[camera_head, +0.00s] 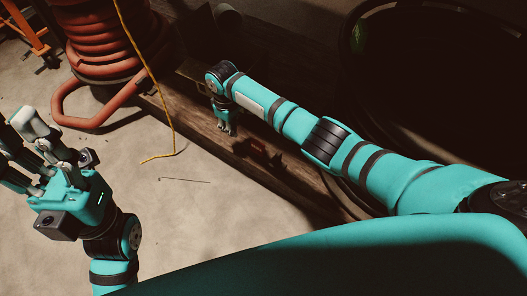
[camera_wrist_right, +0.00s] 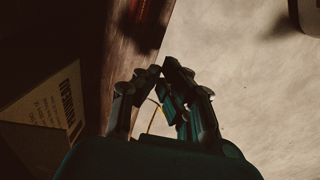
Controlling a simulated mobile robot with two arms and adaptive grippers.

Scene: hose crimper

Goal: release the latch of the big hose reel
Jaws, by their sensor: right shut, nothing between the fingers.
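My right gripper (camera_head: 228,131) points down beside the edge of a wooden beam, shut and empty. Its fingertips (camera_wrist_right: 160,73) meet in the right wrist view. A small dark red part (camera_head: 257,148) sits on the beam, right of the gripper and apart from it. It also shows at the top of the wrist view (camera_wrist_right: 148,10); I cannot tell if it is the latch. A big dark round coil or reel (camera_head: 345,75) stands at the right, mostly in shadow and partly behind my right arm. My left gripper (camera_head: 15,140) is at the left with its fingers spread, empty.
A red-orange hose coil (camera_head: 112,35) stands at the upper left with a bent tube frame (camera_head: 88,122). A yellow cord (camera_head: 172,115) hangs down to the floor. A labelled box (camera_wrist_right: 50,110) is left in the wrist view. The concrete floor (camera_head: 190,220) is mostly clear.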

